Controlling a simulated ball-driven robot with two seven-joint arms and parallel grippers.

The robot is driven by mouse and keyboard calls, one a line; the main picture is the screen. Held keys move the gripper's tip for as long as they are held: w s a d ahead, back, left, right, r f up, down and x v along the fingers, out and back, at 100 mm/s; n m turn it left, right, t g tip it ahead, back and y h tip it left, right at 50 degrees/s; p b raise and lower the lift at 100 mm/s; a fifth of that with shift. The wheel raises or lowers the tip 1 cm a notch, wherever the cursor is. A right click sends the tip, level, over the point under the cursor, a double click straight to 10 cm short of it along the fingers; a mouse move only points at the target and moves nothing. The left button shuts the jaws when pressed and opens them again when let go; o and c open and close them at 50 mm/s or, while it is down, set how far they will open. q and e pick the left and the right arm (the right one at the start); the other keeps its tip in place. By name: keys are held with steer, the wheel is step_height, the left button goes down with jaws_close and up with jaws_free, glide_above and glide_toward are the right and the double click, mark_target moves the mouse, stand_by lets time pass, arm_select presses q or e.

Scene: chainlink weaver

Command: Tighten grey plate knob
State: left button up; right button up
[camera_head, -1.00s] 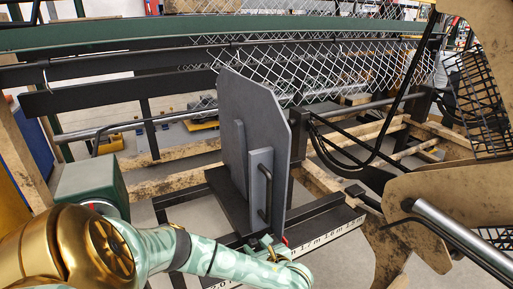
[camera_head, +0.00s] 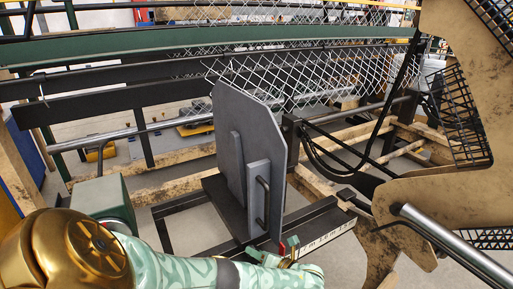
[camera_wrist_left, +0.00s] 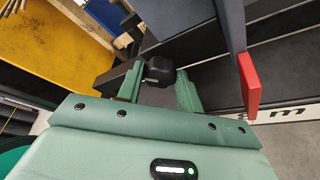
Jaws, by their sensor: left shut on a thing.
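The grey plate (camera_head: 248,140) stands upright with clipped top corners and a dark handle (camera_head: 262,202) on its near bracket. My left gripper (camera_head: 287,254) is low at the plate's near foot, beside the rail. In the left wrist view, a black knob (camera_wrist_left: 160,70) sits between the green fingertips of this gripper (camera_wrist_left: 160,80), which is shut on it. A red tab (camera_wrist_left: 248,86) shows right of the fingers, close to the plate's dark lower part (camera_wrist_left: 232,22). The knob is hidden in the head view. My right gripper is out of view.
A ruler strip (camera_head: 327,237) with printed marks runs along the rail to the right. A tan machine panel (camera_head: 440,200) with a metal rod (camera_head: 450,240) fills the right side. Chain-link mesh (camera_head: 300,65) and a green beam (camera_head: 200,42) lie behind.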

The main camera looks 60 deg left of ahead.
arm_select(q)
steer(key=shift+d+f+m+g, duration=0.15)
steer(key=shift+m+g, duration=0.25)
steer(key=shift+m, duration=0.4)
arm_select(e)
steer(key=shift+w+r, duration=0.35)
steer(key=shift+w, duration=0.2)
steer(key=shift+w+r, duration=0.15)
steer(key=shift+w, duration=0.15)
arm_select(q)
steer(key=o, duration=1)
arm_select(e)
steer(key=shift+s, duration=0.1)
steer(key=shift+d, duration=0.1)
